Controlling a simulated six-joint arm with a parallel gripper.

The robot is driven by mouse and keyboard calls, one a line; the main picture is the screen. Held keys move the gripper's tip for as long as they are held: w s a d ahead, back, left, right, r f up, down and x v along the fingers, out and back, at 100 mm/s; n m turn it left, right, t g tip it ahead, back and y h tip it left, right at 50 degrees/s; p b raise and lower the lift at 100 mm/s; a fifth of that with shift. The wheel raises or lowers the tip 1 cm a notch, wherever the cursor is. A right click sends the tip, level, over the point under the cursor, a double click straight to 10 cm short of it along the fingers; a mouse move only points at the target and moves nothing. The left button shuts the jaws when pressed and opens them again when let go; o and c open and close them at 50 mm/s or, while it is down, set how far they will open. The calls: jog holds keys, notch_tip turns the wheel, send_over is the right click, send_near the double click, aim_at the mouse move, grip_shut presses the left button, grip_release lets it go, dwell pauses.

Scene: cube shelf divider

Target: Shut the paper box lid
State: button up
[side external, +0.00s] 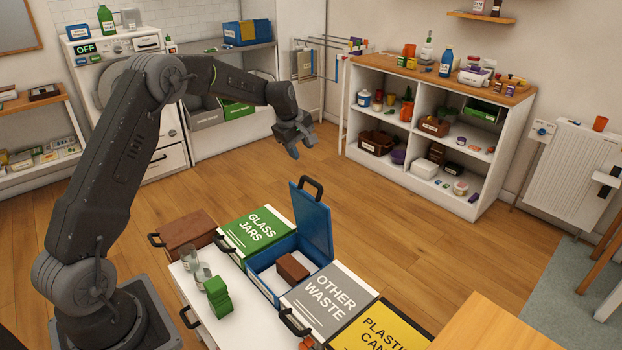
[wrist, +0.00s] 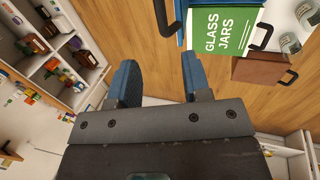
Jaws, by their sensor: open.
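The blue box (side external: 265,283) stands among the row of boxes at the front, between the green and grey lids. I take it as the paper box, though its label is not in sight. Its blue lid (side external: 312,222) stands upright, open, with a black handle (side external: 311,186) on its top edge. A brown block (side external: 293,267) lies inside. My gripper (side external: 298,149) hangs in the air beyond and above the lid, apart from it. In the wrist view its blue fingers (wrist: 160,62) are spread with nothing between them; the black handle (wrist: 163,18) shows near the top edge.
Shut neighbours are the green GLASS JARS lid (side external: 255,231), grey OTHER WASTE lid (side external: 330,295) and yellow PLASTIC lid (side external: 380,328). Glass jars (side external: 197,273), green blocks (side external: 218,297) and a brown box (side external: 187,232) are to the left. Open floor lies behind the boxes.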

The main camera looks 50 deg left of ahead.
aim_at(312, 180)
jog(key=x, duration=1.2)
jog(key=shift+f, duration=0.25)
grip_shut()
